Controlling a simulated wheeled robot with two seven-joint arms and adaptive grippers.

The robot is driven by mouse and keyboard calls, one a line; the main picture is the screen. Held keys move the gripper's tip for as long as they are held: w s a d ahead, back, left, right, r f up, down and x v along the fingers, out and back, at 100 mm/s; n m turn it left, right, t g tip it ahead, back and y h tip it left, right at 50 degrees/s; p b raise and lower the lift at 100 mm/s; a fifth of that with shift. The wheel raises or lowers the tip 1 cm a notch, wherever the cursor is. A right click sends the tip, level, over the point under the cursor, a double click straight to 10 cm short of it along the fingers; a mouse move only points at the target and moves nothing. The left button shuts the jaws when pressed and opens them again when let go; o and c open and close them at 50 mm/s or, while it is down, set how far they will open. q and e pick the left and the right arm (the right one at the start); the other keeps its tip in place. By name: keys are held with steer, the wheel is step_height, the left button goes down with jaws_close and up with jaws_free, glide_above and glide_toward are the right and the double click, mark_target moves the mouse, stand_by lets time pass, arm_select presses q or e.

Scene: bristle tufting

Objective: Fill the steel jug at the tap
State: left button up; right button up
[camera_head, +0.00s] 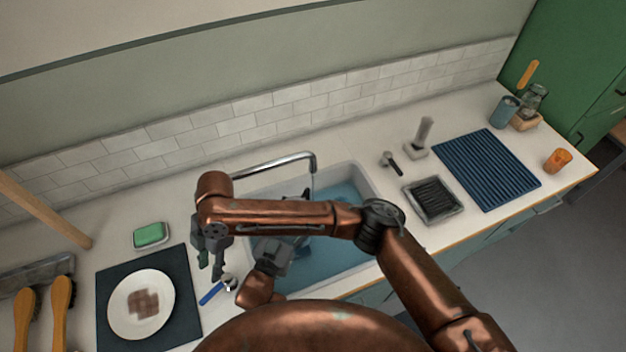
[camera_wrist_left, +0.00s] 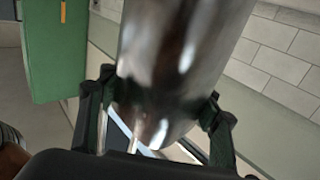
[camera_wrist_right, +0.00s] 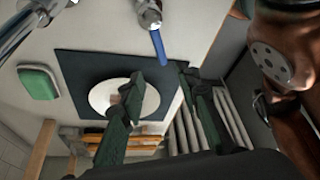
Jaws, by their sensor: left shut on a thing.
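The steel jug (camera_wrist_left: 175,70) fills the middle of the left wrist view, shut between my left gripper's (camera_wrist_left: 155,120) dark fingers. In the head view my right forearm hides most of the left gripper (camera_head: 290,240) over the sink, and I cannot make out the jug there. The chrome tap (camera_head: 285,160) arches over the sink, and a thin streak shows under its spout. A chrome fitting with a blue lever (camera_head: 211,293) is at the sink's left; it also shows in the right wrist view (camera_wrist_right: 158,46). My right gripper (camera_head: 210,268) is open and empty near it.
The sink (camera_head: 345,260) looks blue inside. Left of it are a green sponge (camera_head: 149,234), a white plate (camera_head: 120,310) on a dark mat (camera_head: 187,325) and brushes (camera_head: 60,310). Right are a black tray (camera_head: 432,200), a blue ribbed mat (camera_head: 485,170) and an orange cup (camera_head: 557,160).

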mark_target(215, 290)
steer(key=shift+s, duration=0.1)
steer(key=c, duration=0.8)
steer(key=m, duration=0.1)
steer(key=a+f+m+t, duration=0.1)
steer(key=m, duration=0.1)
steer(key=shift+s, duration=0.2)
jaws_close()
steer(key=s+a+m+t, duration=0.2)
steer(key=a+m+t, duration=0.3)
steer(key=m, duration=1)
steer(key=x, duration=1)
steer(key=shift+d+f, duration=0.35)
steer(key=shift+f, duration=0.05)
steer(key=shift+s+d+r, duration=0.15)
steer(key=shift+s+d, duration=1.3)
steer(key=shift+d, duration=0.05)
